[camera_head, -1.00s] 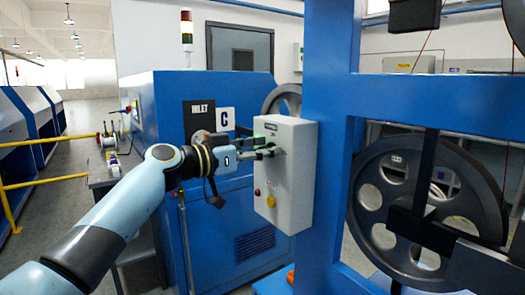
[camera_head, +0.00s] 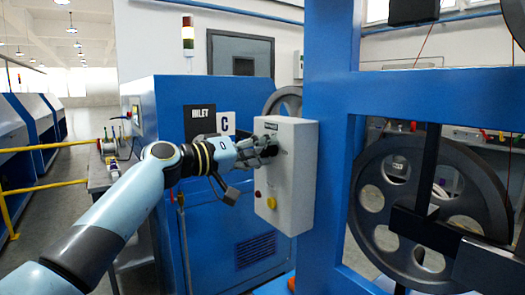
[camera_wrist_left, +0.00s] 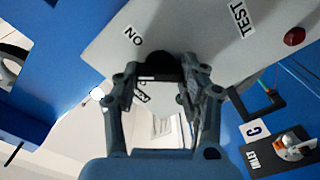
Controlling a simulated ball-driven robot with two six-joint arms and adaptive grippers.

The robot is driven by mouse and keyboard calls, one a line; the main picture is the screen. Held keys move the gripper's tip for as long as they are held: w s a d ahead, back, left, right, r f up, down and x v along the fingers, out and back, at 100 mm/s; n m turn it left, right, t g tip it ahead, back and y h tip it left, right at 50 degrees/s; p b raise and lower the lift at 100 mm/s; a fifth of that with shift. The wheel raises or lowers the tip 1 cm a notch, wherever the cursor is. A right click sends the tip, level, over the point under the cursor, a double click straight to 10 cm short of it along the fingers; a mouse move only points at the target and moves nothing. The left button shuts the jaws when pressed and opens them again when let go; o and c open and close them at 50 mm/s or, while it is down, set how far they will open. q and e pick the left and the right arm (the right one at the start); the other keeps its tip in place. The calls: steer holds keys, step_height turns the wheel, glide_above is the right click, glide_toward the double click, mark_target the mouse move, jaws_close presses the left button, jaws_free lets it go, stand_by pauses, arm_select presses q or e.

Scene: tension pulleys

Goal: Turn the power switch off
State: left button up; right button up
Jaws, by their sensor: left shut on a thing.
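The grey-white control box (camera_head: 290,200) is mounted on the blue frame in the head view. Its black switch knob (camera_head: 269,150) is on the upper front face. My left gripper (camera_head: 262,150) is at the knob, its fingers shut around it. In the left wrist view the gripper (camera_wrist_left: 165,75) has one finger on each side of the black knob (camera_wrist_left: 163,66). An ON label (camera_wrist_left: 133,36) is beside the knob. Another label by the knob is partly hidden by the fingers. My right gripper does not show.
A TEST label (camera_wrist_left: 238,18) shows on the box. A blue cabinet (camera_head: 240,215) stands behind my arm. A large grey pulley wheel (camera_head: 375,193) is at the right.

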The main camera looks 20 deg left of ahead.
arm_select(q)
steer(key=n+p, duration=0.2)
steer(key=n, duration=0.6)
steer(key=shift+a+f, duration=0.1)
steer(key=shift+f, duration=0.05)
steer(key=shift+n, duration=0.3)
steer(key=o, duration=1.2)
steer(key=shift+c, duration=0.2)
steer(key=shift+s+a, duration=0.15)
steer(key=v, duration=1.1)
steer(key=shift+s+a, duration=0.2)
